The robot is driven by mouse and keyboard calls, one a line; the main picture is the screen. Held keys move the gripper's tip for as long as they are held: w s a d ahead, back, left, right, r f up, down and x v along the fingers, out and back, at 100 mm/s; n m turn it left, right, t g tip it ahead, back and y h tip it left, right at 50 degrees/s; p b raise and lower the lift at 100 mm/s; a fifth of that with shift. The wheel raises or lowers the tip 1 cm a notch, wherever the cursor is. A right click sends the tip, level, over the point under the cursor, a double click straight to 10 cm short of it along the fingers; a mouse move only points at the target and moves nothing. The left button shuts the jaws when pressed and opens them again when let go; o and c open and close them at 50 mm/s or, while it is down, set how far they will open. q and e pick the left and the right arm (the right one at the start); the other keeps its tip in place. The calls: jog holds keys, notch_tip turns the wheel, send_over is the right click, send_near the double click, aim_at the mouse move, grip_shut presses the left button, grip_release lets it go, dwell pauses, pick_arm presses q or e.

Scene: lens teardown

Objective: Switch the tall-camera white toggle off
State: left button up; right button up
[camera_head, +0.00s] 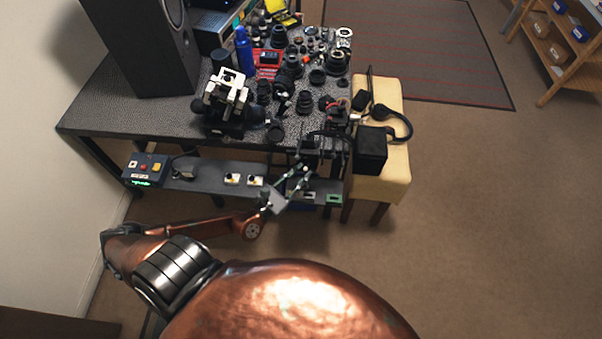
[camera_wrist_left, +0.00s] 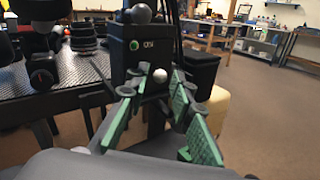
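In the left wrist view a tall black box-like camera (camera_wrist_left: 150,48) stands at the table's front edge, with pale lettering and a green light on its front. A white round knob (camera_wrist_left: 160,75), which looks like the toggle, sticks out low on that front. My left gripper (camera_wrist_left: 153,98) is open, its green-padded fingers on either side of the knob's line of sight. I cannot tell whether they touch it. In the head view my left gripper (camera_head: 302,172) is at the table's front right corner, just below the black camera (camera_head: 322,146). My right gripper is not in view.
The dark table (camera_head: 120,115) holds a speaker (camera_head: 148,45), a white-and-black device (camera_head: 227,92) and many lenses. A front shelf (camera_head: 205,178) carries a button box (camera_head: 146,168) and small white switches. A yellow bench (camera_head: 394,175) with a black box (camera_head: 370,149) stands to the right.

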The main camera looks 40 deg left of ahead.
pick_arm(q)
jog(key=shift+o, duration=0.7)
jog(key=s, duration=1.2)
jog(key=shift+a, duration=0.35)
